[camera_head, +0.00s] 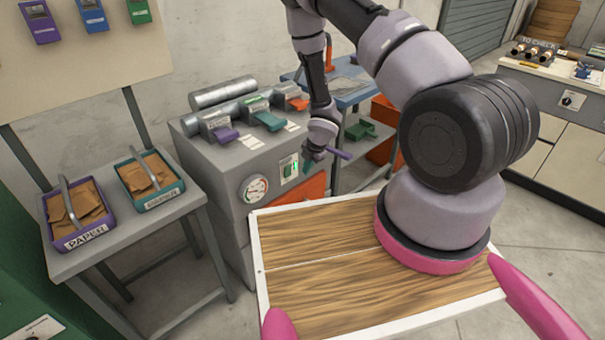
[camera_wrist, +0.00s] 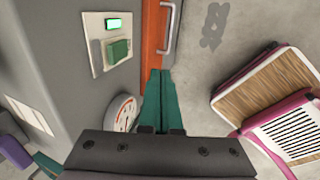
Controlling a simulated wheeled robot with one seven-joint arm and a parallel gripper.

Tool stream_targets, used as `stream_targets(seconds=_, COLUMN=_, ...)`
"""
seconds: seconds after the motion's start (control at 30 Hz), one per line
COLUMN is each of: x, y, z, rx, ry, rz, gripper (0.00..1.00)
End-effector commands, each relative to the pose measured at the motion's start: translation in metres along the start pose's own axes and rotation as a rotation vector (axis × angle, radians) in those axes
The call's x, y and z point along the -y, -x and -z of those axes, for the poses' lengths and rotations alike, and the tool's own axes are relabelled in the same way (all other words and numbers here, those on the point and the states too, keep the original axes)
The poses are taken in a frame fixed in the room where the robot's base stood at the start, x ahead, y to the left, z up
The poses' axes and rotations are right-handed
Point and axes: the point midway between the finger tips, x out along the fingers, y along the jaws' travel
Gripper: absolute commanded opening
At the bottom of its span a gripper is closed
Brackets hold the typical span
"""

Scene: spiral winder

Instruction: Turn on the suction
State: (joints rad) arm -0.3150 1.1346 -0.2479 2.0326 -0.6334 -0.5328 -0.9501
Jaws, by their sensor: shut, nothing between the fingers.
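The grey machine (camera_head: 222,165) has a small pale switch panel (camera_head: 289,168) on its front, with a lit green indicator. In the wrist view the panel (camera_wrist: 106,42) shows the lit indicator (camera_wrist: 117,24) above a green switch (camera_wrist: 118,51). A round pressure gauge (camera_head: 253,189) sits to the left of the panel; it also shows in the wrist view (camera_wrist: 124,112). My gripper (camera_wrist: 160,73) is shut and empty, its teal fingers together, to the right of the panel in the wrist view. In the head view my gripper (camera_head: 309,165) is small beside the panel; contact cannot be told.
An orange drawer (camera_head: 305,190) with a metal handle (camera_wrist: 171,28) is below the panel. Several coloured levers, one green (camera_head: 268,120), are on the machine's top. My wooden tray is in front. A side table (camera_head: 150,240) holds purple and teal bins.

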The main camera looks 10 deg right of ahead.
Motion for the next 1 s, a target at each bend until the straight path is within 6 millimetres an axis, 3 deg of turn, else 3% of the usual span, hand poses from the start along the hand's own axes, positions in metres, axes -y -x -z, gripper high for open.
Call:
stream_targets(seconds=0.2, x=0.005, y=0.019, z=0.0, rx=0.0, ry=-0.001, rz=0.0, gripper=0.0)
stream_targets(seconds=0.77, x=-0.001, y=0.027, z=-0.003, rx=0.01, ry=-0.021, rz=-0.007, gripper=0.0)
stream_targets(seconds=0.87, x=-0.019, y=0.05, z=-0.013, rx=0.043, ry=-0.101, rz=-0.029, gripper=0.0)
stream_targets(seconds=1.0, x=-0.056, y=0.112, z=-0.035, rx=0.113, ry=-0.314, rz=-0.085, gripper=0.0)
